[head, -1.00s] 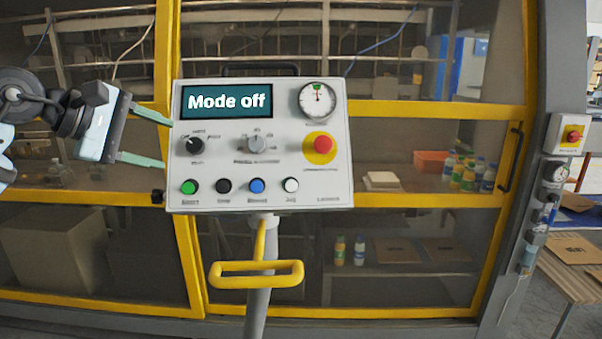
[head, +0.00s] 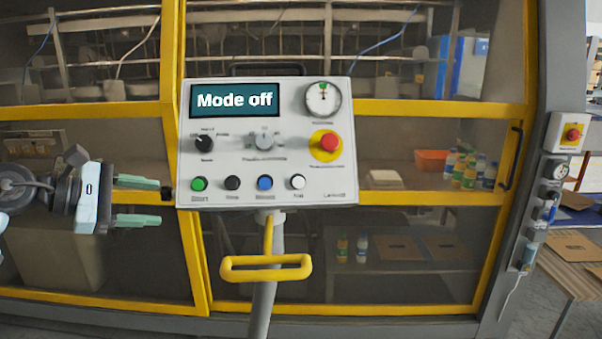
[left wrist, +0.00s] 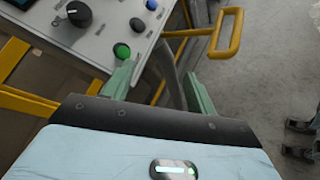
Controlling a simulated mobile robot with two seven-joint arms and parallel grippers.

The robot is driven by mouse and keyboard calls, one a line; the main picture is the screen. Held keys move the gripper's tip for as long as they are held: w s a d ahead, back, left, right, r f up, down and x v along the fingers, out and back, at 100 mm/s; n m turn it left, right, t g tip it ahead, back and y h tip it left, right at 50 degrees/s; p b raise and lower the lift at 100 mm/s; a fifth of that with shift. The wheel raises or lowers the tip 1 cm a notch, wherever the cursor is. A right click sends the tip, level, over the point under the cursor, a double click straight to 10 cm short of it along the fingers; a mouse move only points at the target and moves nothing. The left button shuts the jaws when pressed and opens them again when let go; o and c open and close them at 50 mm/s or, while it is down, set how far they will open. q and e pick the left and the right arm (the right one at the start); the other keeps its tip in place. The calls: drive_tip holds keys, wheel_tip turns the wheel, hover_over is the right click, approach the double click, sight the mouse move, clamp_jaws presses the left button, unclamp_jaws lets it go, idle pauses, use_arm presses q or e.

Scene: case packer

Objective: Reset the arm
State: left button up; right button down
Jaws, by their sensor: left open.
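My left gripper (head: 138,201) is open and empty in the head view, just left of the control panel's lower left corner. Its two pale green fingers point right, towards the panel's edge. In the left wrist view the fingers (left wrist: 160,88) are spread, with the panel (left wrist: 95,25) beyond them. The control panel (head: 230,170) stands on a grey post, and its screen (head: 234,100) reads "Mode off". It carries a black mode knob (head: 204,143), a grey knob, a red stop button and a row of green, black, blue and white buttons. My right gripper is not in view.
A yellow handle (head: 265,271) juts out below the panel. Behind stands a yellow-framed machine (head: 400,110) with clear doors, holding bottles and an orange bin (head: 432,160). A post on the right carries another red button (head: 572,134).

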use_arm(q)
drive_tip(key=s+a+f+n+t+y, duration=0.15)
drive_tip(key=s+f+n, duration=0.25)
drive_tip(key=f+n, duration=0.6)
drive_tip(key=s+f+n+t, duration=0.2)
drive_tip(key=s+f+n, duration=0.2)
drive_tip(key=f+n, duration=0.55)
drive_tip(key=s+a+f+n+t, duration=0.1)
drive_tip(key=s+f+n, duration=0.3)
drive_tip(key=f+n, duration=0.55)
drive_tip(key=s+a+f+n+g+y, duration=0.35)
drive_tip(key=s+f+n, duration=0.35)
drive_tip(key=s+f, duration=0.55)
drive_tip(key=s+a+f+n+g+y, duration=0.4)
drive_tip(key=s+f+n, duration=0.45)
drive_tip(key=s, duration=0.65)
drive_tip(key=d+f+n+t+p, duration=0.1)
drive_tip(key=d+n, duration=0.7)
drive_tip(key=d, duration=1)
drive_tip(key=shift+s+f+t, duration=0.4)
drive_tip(key=shift+f+t, duration=0.25)
drive_tip(key=shift+t, duration=0.55)
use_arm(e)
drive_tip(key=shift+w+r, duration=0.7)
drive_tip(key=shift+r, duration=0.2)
use_arm(q)
drive_tip(key=shift+s, duration=0.1)
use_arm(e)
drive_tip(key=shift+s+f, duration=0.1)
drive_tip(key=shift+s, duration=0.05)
